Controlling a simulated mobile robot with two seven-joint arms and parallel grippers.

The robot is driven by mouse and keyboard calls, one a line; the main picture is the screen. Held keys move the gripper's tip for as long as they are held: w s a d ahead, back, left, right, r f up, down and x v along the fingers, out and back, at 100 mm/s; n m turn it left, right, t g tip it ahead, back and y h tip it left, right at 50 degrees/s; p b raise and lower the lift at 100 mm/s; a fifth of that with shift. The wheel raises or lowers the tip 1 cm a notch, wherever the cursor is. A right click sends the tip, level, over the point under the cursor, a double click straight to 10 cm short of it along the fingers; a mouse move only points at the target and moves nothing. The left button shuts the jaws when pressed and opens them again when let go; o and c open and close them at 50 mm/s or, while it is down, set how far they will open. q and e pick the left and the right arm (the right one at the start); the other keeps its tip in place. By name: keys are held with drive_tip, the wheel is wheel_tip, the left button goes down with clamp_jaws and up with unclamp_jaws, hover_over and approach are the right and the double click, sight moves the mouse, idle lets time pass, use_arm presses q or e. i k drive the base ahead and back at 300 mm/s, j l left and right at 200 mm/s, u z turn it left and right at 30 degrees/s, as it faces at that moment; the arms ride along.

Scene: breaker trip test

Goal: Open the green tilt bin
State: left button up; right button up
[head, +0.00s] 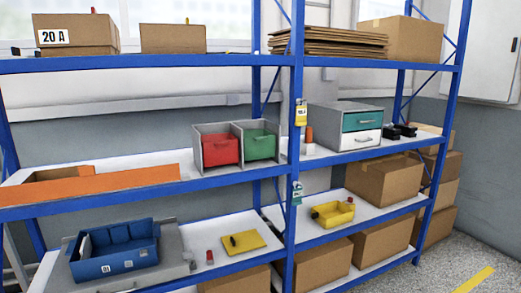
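The green tilt bin (260,145) sits in the right compartment of a grey housing (237,126) on the middle shelf, left of the blue rack post. Its green front looks upright and closed, with a small handle on it. A red tilt bin (220,150) fills the left compartment beside it, and its front also looks upright. Neither of my grippers is in view, and nothing touches the green bin.
A drawer cabinet (345,126) with teal and white drawers stands right of the post (292,170). An orange board (92,192) runs along the left middle shelf. Below are a blue bin (115,255), a yellow plate (243,242) and a yellow bin (333,213).

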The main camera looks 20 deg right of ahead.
sight(258, 144)
drive_tip(key=l+u, duration=0.1)
drive_tip(key=u, duration=0.15)
drive_tip(key=i+l+u, duration=0.1)
drive_tip(key=u, duration=0.15)
drive_tip(key=i+l+u, duration=0.1)
drive_tip(key=l+u, duration=0.15)
drive_tip(key=l, duration=0.3)
drive_tip(key=l+u, duration=0.2)
drive_tip(key=l, duration=0.35)
drive_tip(key=i+l+u, duration=0.1)
drive_tip(key=l, duration=1)
drive_tip(key=i+l+u, duration=0.15)
drive_tip(key=l, duration=0.95)
drive_tip(key=k+j, duration=0.05)
